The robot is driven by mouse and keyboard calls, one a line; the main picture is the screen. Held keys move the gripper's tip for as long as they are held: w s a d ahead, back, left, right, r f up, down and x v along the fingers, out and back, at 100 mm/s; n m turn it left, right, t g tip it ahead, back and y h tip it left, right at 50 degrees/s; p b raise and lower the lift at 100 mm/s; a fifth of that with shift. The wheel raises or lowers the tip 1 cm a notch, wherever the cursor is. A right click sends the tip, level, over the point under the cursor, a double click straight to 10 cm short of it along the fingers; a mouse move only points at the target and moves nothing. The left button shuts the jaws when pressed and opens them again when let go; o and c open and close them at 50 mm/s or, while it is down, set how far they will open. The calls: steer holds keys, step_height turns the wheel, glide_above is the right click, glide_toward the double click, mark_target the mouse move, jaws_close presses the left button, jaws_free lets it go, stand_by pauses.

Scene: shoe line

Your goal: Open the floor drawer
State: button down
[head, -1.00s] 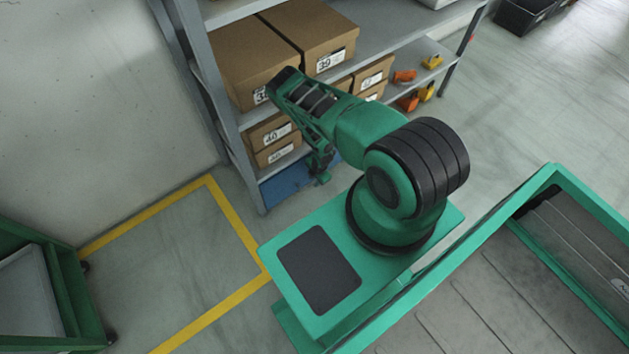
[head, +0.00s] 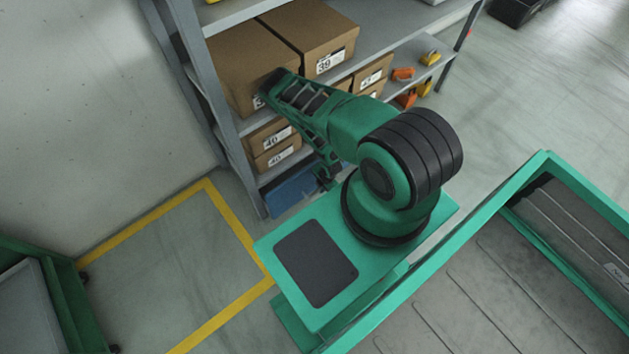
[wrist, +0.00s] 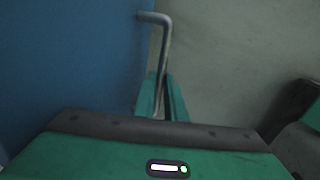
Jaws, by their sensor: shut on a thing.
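The blue floor drawer (head: 290,193) is at the bottom of the shelf rack, in the middle of the head view. Its blue front (wrist: 70,60) fills the left of the wrist view. A grey bar handle (wrist: 164,45) stands out from that front. My gripper (wrist: 161,95) is shut on the handle, with one green finger on each side of the bar. In the head view my gripper (head: 326,182) is low beside the drawer's right part and partly hides it. The drawer seems to stand slightly out from the rack; its inside is not clear.
Shoe boxes (head: 279,146) sit on the rack (head: 186,68) above the drawer. Orange and yellow items (head: 404,74) lie on a shelf to the right. A green cart (head: 60,300) stands at lower left. Yellow-lined floor (head: 190,250) in front is clear.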

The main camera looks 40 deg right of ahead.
steer(key=shift+s, duration=0.1)
steer(key=c, duration=1.8)
jaws_free()
steer(key=shift+r, duration=0.1)
step_height(320, 180, up, 10)
steer(key=s, duration=0.1)
steer(key=shift+s+r, duration=0.2)
steer(key=shift+s, duration=0.1)
